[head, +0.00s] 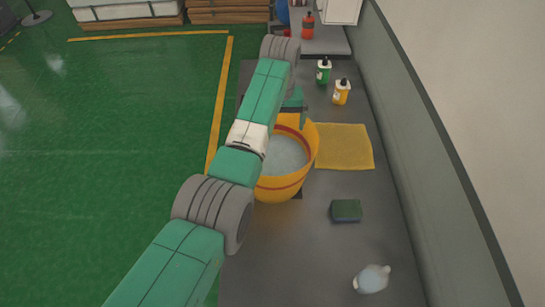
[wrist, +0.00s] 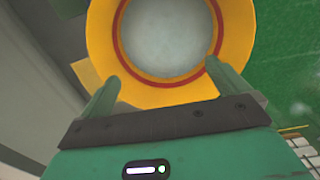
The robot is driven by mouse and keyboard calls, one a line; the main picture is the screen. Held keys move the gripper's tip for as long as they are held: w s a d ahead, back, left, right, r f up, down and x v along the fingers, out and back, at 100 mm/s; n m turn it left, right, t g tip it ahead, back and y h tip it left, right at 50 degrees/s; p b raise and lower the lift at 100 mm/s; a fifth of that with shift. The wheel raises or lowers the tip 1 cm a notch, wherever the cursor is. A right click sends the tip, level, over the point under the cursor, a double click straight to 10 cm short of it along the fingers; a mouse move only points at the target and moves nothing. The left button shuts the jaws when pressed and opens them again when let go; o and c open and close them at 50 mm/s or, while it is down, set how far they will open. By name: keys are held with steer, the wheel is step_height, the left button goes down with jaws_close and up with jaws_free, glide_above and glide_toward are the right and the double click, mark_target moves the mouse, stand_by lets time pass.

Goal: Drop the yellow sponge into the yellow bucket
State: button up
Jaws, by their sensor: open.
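The yellow bucket (head: 280,188) stands upright on the grey counter, with a red ring inside its rim and a pale grey interior. A flat yellow square (head: 343,147) lies right beside it; I cannot tell if this is the sponge or a cloth. No other yellow sponge shows. My gripper (head: 301,117) is at the bucket's far side, partly hidden by my arm. In the wrist view my gripper (wrist: 162,70) is open and empty, its fingers apart over the bucket rim (wrist: 237,30). A corner of the yellow square (wrist: 87,72) shows by the left finger.
A dark green sponge (head: 346,211) and a pale bottle (head: 372,279) lie on the near counter (head: 290,245). A green bottle (head: 323,71) and a yellow bottle (head: 341,92) stand farther back. A wall (head: 450,180) runs along the right.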

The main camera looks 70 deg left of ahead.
step_height(320, 180, up, 3)
steer(key=shift+f, duration=0.15)
stand_by(0.7)
